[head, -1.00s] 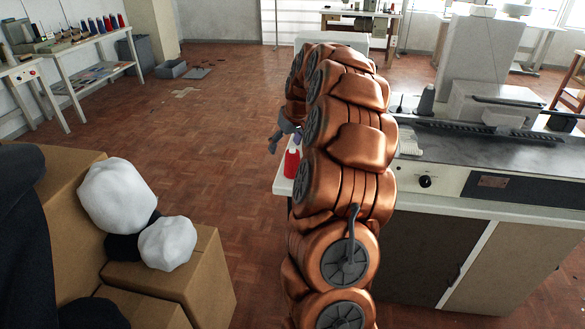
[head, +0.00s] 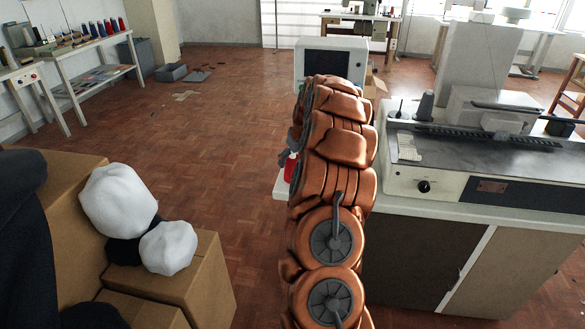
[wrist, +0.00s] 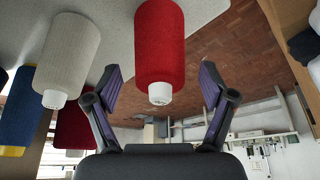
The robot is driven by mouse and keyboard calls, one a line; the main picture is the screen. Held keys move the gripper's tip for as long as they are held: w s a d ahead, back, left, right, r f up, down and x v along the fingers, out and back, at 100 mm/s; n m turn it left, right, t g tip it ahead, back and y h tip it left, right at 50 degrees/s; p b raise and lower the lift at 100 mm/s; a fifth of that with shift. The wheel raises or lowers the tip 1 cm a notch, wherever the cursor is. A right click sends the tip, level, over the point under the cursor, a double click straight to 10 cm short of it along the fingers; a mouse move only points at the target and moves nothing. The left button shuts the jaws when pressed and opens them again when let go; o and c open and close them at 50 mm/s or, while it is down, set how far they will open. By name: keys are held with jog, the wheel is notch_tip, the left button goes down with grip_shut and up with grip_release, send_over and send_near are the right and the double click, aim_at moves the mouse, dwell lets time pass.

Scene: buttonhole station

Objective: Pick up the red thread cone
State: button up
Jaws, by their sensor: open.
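The red thread cone (head: 291,168) stands near the left end of the white worktop, partly hidden by my arm in the head view. In the wrist view, which looks inverted, the red cone (wrist: 160,45) fills the upper middle with its white tip toward me. My gripper (wrist: 161,80) is open, with one purple-padded finger on each side of the cone and gaps between. In the head view only a bit of my gripper (head: 285,157) shows beside the cone.
In the wrist view a cream cone (wrist: 68,55), a darker red cone (wrist: 75,125) and a blue cone (wrist: 18,110) stand close on the left. A grey-topped machine (head: 470,155) stands right of my arm. Boxes with white bundles (head: 120,200) lie at left.

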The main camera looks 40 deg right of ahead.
jog(key=shift+w+f, duration=0.2)
jog(key=shift+f, duration=0.35)
jog(key=c, duration=1.4)
